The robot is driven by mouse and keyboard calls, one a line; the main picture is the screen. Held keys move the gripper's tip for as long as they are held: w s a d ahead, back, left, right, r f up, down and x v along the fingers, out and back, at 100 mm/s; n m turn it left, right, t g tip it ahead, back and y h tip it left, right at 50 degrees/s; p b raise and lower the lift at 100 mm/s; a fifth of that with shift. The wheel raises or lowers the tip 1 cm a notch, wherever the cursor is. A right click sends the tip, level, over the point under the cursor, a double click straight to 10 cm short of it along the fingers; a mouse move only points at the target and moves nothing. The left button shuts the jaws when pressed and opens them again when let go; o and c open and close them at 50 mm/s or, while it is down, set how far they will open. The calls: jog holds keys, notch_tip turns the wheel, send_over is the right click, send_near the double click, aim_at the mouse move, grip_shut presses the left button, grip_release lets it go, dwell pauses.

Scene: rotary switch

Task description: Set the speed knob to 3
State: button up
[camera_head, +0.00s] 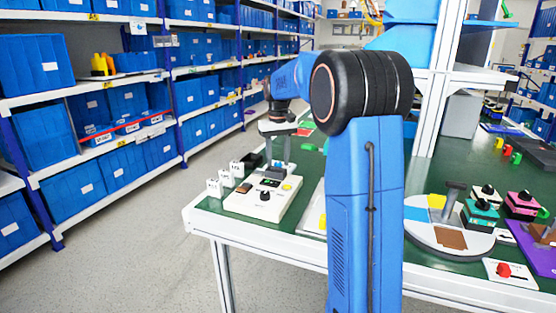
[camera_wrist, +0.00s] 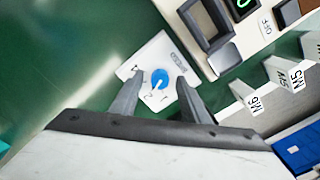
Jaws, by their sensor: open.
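The speed knob (camera_wrist: 159,77) is a round blue dial with a white pointer line on a white plate (camera_wrist: 158,48) in the wrist view. Its pointer slants toward the lower left of that picture. Small numerals are printed on the plate below the knob, but I cannot read the setting surely. My gripper (camera_wrist: 160,80) is open, with one finger on each side of the knob. A gap shows between each finger and the knob, and I cannot tell the height above it. In the head view my gripper (camera_head: 280,168) is over the table's far left part; the knob is not clear there.
A cream control box (camera_head: 250,204) with a black knob stands close to my gripper on the green table (camera_head: 308,229). White labelled blocks (camera_wrist: 281,72) stand to its side. A round grey base (camera_head: 440,240) and other switches are at the right. Shelves of blue bins stand left.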

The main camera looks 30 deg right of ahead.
jog(key=c, duration=1.1)
jog(key=shift+o, duration=0.2)
jog(key=shift+m, duration=0.3)
jog(key=m, duration=0.3)
jog(key=shift+m, duration=2)
jog(key=o, duration=1.1)
jog(key=shift+c, duration=0.2)
